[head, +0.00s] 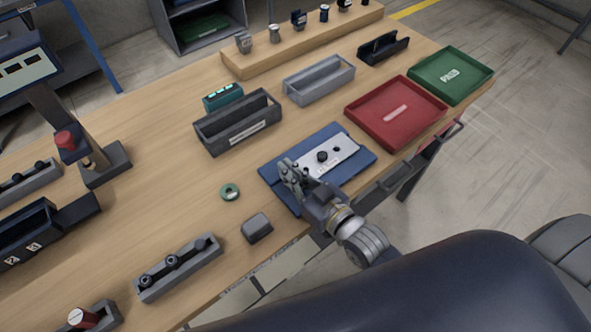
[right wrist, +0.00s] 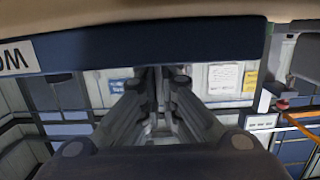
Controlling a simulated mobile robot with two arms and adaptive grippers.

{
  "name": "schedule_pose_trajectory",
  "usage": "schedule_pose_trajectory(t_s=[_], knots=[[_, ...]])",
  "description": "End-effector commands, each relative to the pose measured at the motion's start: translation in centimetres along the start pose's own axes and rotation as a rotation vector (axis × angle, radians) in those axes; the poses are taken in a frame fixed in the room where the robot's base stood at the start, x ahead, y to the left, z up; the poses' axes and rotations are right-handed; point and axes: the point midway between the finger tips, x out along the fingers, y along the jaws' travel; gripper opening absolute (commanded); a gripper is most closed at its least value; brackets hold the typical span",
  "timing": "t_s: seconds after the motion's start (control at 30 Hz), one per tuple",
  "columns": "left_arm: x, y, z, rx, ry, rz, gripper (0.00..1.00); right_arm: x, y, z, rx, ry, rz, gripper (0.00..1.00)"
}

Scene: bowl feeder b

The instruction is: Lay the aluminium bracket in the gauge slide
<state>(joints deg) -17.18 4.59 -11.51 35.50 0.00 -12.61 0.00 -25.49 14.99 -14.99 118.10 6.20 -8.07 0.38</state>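My right gripper (head: 286,166) points down over the left part of a blue base (head: 350,141), with its fingertips close to a silver plate (head: 341,151) on it. The plate carries a round black knob and dark holes. I cannot tell for sure whether this plate is the gauge slide or the bracket. In the right wrist view the two fingers (right wrist: 159,80) run close together at the tips, just by a dark blue edge. Whether something thin is between them is unclear. No separate aluminium bracket can be made out for sure. My left gripper is out of view.
A red tray (head: 360,117) and a green tray (head: 419,82) lie to the right. A dark bin (head: 207,137) and a grey bin (head: 299,94) stand behind. A green ring (head: 229,191) and a small grey block (head: 257,228) lie left of the base.

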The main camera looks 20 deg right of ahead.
Motion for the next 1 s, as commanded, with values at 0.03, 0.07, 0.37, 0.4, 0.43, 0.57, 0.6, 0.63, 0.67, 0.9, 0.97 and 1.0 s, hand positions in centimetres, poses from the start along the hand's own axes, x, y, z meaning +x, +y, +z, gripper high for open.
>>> schedule_pose_trajectory(t_s=[0.03, 0.07, 0.37, 0.4, 0.43, 0.57, 0.6, 0.63, 0.67, 0.9, 0.97, 1.0], knots=[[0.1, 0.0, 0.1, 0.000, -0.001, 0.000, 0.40, 0.0, 0.0, -0.5, -0.002, 0.005, 0.000, 0.00], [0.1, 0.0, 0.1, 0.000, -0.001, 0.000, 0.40, -0.1, 0.0, -0.6, -0.002, 0.004, 0.000, 0.00], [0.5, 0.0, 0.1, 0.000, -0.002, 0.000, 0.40, -0.4, 0.0, -3.1, -0.003, 0.006, 0.000, 0.00], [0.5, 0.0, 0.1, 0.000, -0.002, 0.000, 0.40, -0.7, 0.0, -3.1, -0.002, 0.001, 0.000, 0.00], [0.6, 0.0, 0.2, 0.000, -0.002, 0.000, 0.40, -1.0, 0.0, -2.9, -0.002, 0.000, 0.000, 0.00], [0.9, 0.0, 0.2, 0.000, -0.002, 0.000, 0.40, -2.4, 0.1, -2.8, -0.003, 0.001, 0.000, 0.00], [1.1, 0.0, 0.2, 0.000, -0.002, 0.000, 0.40, -3.0, 0.1, -2.7, -0.003, -0.001, 0.000, 0.00], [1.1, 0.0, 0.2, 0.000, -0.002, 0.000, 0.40, -3.3, 0.1, -2.8, -0.002, 0.000, 0.000, 0.00], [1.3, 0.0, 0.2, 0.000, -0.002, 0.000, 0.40, -3.8, 0.1, -2.6, -0.002, -0.001, 0.000, 0.00], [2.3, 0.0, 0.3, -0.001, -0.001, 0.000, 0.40, -8.3, 0.1, -2.2, -0.001, -0.004, -0.001, 0.00], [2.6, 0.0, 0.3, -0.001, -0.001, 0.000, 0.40, -9.6, 0.1, -2.2, -0.001, -0.004, -0.001, 0.00], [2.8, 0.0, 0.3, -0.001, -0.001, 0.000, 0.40, -10.4, 0.1, -2.1, -0.001, -0.005, 0.000, 0.00]])
